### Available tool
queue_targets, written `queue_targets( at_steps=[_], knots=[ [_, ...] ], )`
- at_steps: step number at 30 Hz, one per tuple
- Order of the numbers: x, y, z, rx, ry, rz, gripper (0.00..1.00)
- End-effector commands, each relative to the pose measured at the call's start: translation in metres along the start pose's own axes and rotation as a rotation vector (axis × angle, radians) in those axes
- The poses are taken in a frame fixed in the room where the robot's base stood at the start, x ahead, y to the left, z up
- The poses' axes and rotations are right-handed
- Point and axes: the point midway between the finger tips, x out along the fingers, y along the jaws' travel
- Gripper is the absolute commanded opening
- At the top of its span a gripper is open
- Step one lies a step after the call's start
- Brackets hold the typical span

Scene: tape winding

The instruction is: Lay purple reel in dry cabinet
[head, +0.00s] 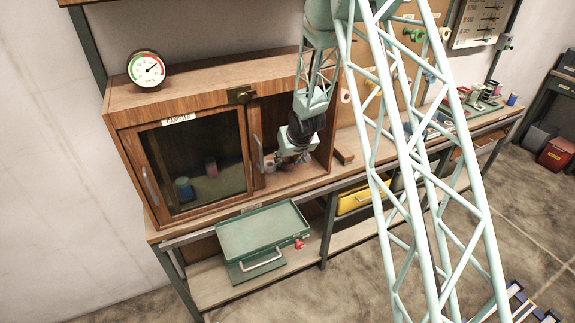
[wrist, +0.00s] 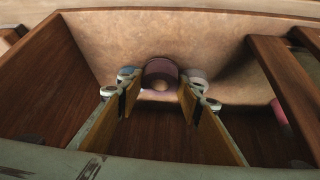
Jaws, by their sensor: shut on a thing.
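The dry cabinet (head: 215,76) is a wooden case on the bench; its right bay is open. My gripper (head: 289,160) reaches into that bay in the head view. In the wrist view my gripper (wrist: 160,84) is shut on the purple reel (wrist: 161,67), which sits between the fingertips with its round face showing. The cabinet's wooden side wall (wrist: 50,80) and pale inner panel (wrist: 220,40) surround it. In the head view the reel is mostly hidden by my gripper, and I cannot tell whether it touches the cabinet floor.
A glass door (head: 195,150) covers the left bay, with a teal reel (head: 184,190) behind it. A light reel (head: 270,166) stands near my gripper. Door frames (wrist: 285,75) bound the wrist view's right side. A gauge (head: 147,69) sits on top; a green tray (head: 262,228) is below.

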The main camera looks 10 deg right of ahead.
Motion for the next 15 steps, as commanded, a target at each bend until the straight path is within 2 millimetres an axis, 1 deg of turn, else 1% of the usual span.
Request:
queue_targets(
  at_steps=[1,3,6,15],
  knots=[
    [0.006,0.0,0.005,0.0,-0.001,-0.001,0.24],
    [0.012,0.0,0.008,0.002,-0.001,0.0,0.24],
    [0.016,0.0,0.01,0.0,0.0,0.0,0.24],
    [0.017,0.0,0.011,0.0,0.0,0.0,0.24]
  ],
)
